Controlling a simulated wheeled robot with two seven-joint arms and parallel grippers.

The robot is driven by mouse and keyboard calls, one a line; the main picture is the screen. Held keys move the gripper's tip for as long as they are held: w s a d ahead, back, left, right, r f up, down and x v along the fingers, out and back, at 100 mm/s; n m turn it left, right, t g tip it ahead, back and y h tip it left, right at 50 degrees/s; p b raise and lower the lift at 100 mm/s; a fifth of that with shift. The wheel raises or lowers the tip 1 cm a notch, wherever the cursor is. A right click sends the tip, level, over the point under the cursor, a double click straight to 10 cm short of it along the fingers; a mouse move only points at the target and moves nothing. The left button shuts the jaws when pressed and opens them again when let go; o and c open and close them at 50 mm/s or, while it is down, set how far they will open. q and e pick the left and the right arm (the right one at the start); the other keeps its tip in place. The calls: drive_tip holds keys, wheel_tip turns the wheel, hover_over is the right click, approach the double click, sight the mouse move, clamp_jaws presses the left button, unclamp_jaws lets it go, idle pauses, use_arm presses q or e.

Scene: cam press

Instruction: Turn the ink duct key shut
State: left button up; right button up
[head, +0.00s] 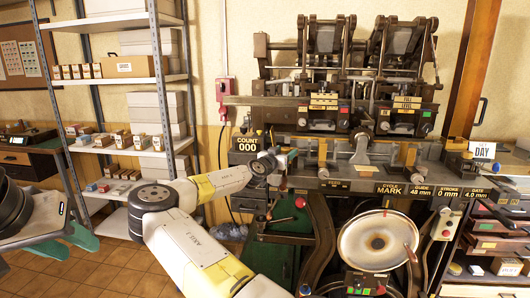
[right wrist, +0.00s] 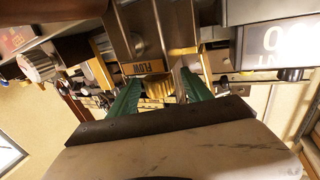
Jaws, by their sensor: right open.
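A ribbed brass-coloured key (right wrist: 155,88) shows in the right wrist view below a yellow FLOW label (right wrist: 147,69). My right gripper (right wrist: 160,95) is open, with its green fingers on either side of the key in that picture. Whether they touch it I cannot tell. In the head view my right gripper (head: 291,158) is at the left front of the press (head: 345,100), and it hides the key there. My left gripper (head: 62,236), with green fingers, is low at the left edge, away from the press. Its opening is unclear.
A COUNT display (head: 244,143) reading 000 is just left of my right gripper. A red box (head: 224,97) hangs on the wall. A round plate (head: 377,241) and levers are below the press bed. A shelf rack (head: 120,80) stands at left. The tiled floor between is clear.

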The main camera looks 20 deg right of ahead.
drive_tip(key=shift+w+d, duration=0.2)
drive_tip(key=shift+d, duration=0.1)
clamp_jaws()
